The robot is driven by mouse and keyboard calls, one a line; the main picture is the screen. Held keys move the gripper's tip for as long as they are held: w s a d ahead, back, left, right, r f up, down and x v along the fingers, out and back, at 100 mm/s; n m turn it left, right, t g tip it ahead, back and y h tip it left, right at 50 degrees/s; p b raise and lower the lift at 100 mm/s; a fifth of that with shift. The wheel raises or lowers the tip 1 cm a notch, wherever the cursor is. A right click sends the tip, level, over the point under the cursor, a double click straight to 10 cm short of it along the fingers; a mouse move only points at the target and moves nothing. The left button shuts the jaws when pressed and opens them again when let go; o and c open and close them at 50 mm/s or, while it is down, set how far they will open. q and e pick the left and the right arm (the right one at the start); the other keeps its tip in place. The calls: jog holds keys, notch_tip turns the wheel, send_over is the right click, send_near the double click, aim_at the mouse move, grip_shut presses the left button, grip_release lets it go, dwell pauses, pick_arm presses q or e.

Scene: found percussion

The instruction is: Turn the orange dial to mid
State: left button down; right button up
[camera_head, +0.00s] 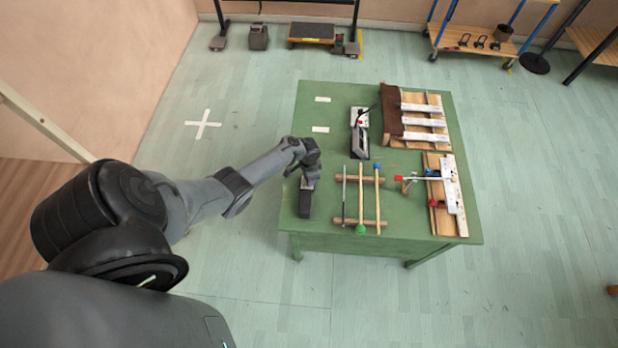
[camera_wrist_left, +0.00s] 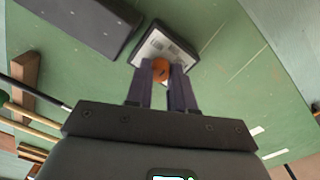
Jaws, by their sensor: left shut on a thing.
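The orange dial (camera_wrist_left: 160,69) shows in the left wrist view, on a pale panel (camera_wrist_left: 174,45) with dark edges and dark markings. My left gripper (camera_wrist_left: 160,80) is shut on the dial, with one finger on each side of it. The dial's pointer and the markings are too small or covered to read. In the head view my left gripper (camera_head: 309,183) is low over the left part of the green table and hides the dial. My right gripper is in neither view.
A dark box (camera_head: 304,204) stands close by the gripper, at the table's left front. A wooden rack with sticks (camera_head: 361,222) lies to the right. A dark pedal-like device (camera_head: 360,142), metal bars on wood (camera_head: 423,122) and a lever board (camera_head: 445,200) stand farther right.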

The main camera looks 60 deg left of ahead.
pick_arm(q)
jog(key=c, duration=1)
grip_release()
notch_tip(320, 180, up, 11)
jog(key=p, duration=0.4)
jog(key=shift+a+f, duration=0.1)
jog(key=shift+a, duration=0.05)
